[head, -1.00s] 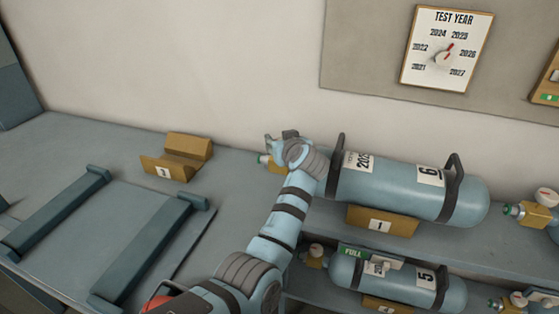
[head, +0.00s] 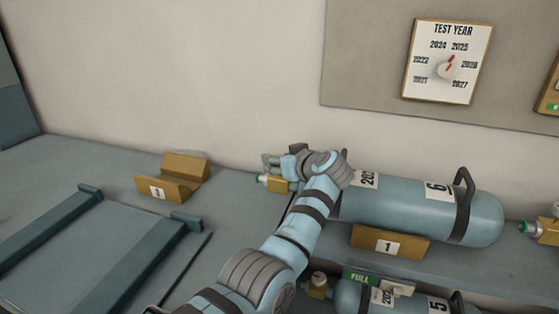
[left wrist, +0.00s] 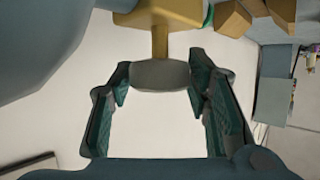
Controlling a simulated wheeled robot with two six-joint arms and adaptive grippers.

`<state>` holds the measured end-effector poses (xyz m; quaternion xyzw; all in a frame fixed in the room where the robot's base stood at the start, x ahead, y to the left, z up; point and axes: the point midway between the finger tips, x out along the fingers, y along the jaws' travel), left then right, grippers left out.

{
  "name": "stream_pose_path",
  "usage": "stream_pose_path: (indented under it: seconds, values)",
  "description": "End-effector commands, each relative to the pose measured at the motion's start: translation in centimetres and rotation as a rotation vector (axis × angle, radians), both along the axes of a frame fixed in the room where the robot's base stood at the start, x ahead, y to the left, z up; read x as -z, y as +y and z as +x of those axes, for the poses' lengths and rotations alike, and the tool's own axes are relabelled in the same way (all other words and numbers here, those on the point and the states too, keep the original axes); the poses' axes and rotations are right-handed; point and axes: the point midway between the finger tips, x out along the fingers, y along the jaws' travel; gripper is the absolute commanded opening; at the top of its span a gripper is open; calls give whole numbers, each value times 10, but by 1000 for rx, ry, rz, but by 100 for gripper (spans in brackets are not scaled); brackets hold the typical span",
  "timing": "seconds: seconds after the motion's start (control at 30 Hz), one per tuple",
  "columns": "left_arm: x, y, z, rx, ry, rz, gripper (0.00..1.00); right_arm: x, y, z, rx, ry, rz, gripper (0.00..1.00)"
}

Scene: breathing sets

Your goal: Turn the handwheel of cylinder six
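Cylinder six (head: 400,212) is a blue-grey tank marked "6", lying on its side on the upper shelf. Its brass valve (head: 277,184) with a green outlet is at its left end, partly hidden by my arm. My left gripper (head: 277,162) is at this valve end. In the left wrist view, the grey handwheel (left wrist: 160,75) sits on a brass stem (left wrist: 160,40). It lies between the tips of my left gripper's two spread fingers (left wrist: 160,70), with little space on each side. I cannot tell whether they touch it. My right gripper is not in view.
Cylinder five (head: 405,302) lies on the shelf below. An empty brown cradle (head: 172,182) stands on the bench left of my arm. Dark rails (head: 150,255) lie at the left. A test-year dial board (head: 447,62) hangs on the wall behind. Another brass valve (head: 543,230) is at the right.

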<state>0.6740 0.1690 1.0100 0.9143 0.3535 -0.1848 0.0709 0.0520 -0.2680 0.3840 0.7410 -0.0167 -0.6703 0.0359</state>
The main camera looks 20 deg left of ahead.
Motion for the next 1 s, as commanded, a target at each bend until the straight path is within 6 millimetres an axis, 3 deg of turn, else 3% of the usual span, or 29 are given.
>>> stream_pose_path:
  seconds: [0.4,0.8,1.0]
  values:
    - [-6,1,1,-1,-5,2,60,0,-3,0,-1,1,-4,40]
    - [-92,0,1,0,-4,3,60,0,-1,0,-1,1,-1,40]
    - [-102,0,0,1,-2,2,60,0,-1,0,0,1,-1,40]
